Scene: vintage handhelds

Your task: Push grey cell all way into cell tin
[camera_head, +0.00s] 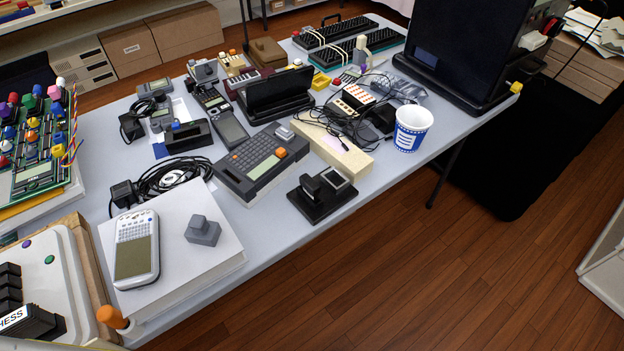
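A grey stepped block (203,230) sits on a white box (222,258) at the table's front left, beside a white calculator. I cannot tell which of these, if either, is the grey cell. No tin can be identified for certain. A white tub with a blue label (411,129) stands upright at the table's right, its inside not visible. A black stand (322,193) with a small square-topped piece is near the front edge. Neither of my grippers is in view.
A white calculator (136,248) lies on the white box. A dark grey keyboard device (262,163) and black coiled cables (168,178) crowd the middle. A large black case (462,50) stands at the back right. An orange knob (111,317) sticks up at the front left. Wooden floor lies clear in front.

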